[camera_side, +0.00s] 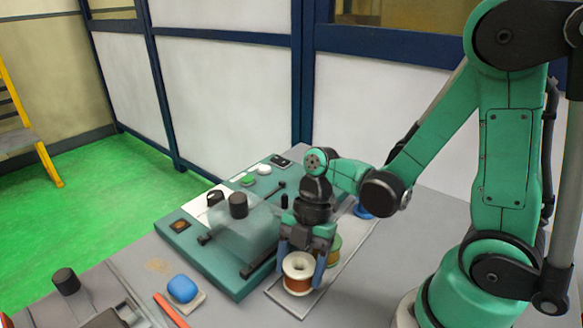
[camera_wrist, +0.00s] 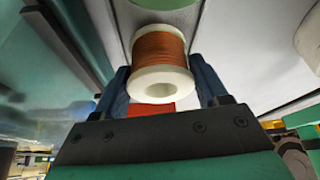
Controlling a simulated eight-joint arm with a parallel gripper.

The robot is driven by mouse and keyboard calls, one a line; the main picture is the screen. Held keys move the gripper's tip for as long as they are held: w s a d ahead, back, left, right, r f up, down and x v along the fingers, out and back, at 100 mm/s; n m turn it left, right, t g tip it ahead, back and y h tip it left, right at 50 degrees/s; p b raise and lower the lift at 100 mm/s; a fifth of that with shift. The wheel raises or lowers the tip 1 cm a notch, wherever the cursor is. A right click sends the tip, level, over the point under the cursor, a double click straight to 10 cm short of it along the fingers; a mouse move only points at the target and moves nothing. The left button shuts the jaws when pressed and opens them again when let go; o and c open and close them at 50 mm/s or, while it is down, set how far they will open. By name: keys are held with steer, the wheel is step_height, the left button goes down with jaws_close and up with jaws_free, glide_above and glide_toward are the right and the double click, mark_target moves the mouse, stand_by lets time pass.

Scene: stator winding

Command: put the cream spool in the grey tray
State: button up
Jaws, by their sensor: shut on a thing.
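The cream spool (camera_side: 298,272), wound with copper-orange wire, is upright between the blue fingers of my gripper (camera_side: 300,266). My gripper is shut on it, and the wrist view also shows the spool (camera_wrist: 160,55) between both fingers. The spool is over the near end of a grey, pale-edged strip (camera_side: 290,302); I cannot tell whether it touches it. A green-rimmed spool (camera_side: 334,246) is just behind my gripper, partly hidden. A grey, box-like piece (camera_side: 92,292) at the lower left is cut by the frame; I cannot tell whether it is the tray.
A green machine (camera_side: 215,252) with a clear cover and a black knob (camera_side: 238,205) stands just left of my gripper. A blue item (camera_side: 182,288) and a red-orange stick (camera_side: 170,310) lie at the front left. A blue item (camera_side: 363,210) is farther back along the strip.

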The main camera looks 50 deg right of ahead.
steer(key=shift+f, duration=0.5)
steer(key=shift+f, duration=0.1)
steer(key=o, duration=1.4)
steer(key=w+d+r+m+t+h, duration=0.1)
steer(key=r+m+t, duration=0.1)
steer(key=r+m, duration=0.2)
steer(key=w+d+r+m+t+h, duration=0.1)
steer(key=r+m+t+h, duration=0.1)
steer(key=m, duration=0.7)
steer(key=w+d+r+m+t+h, duration=0.1)
steer(key=d+r+m+t, duration=0.1)
steer(key=r+m+t, duration=0.2)
steer(key=shift+w+d+r+m+h, duration=0.1)
steer(key=shift+w+r+m+h, duration=0.1)
steer(key=shift+r+m, duration=0.45)
steer(key=shift+w+r+m+h, duration=0.1)
steer(key=shift+w+r+m, duration=0.15)
steer(key=shift+m, duration=0.7)
